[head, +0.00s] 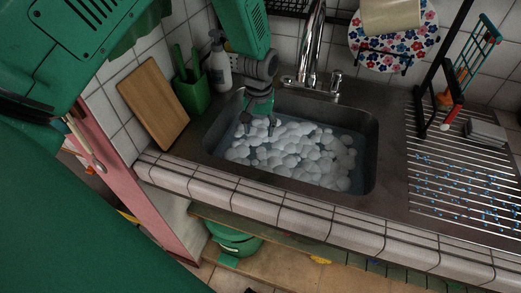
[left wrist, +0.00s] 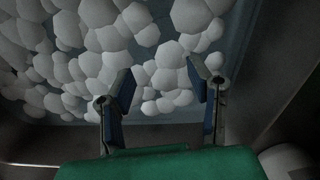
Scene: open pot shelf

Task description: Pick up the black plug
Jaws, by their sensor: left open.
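My left gripper (head: 258,124) reaches down into the left part of the sink (head: 368,155), just over the white foam (head: 300,150). In the left wrist view its two fingers (left wrist: 162,90) stand apart with only foam and dark water between them, so it is open and empty. The black plug does not show in either view. Foam covers much of the water, and what lies under it is hidden. My right gripper is not in view.
A faucet (head: 311,45) rises behind the sink. A spray bottle (head: 220,62), a green utensil holder (head: 192,95) and a wooden board (head: 153,102) stand at the left. A ribbed drainboard (head: 440,195) with a dark rack lies at the right.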

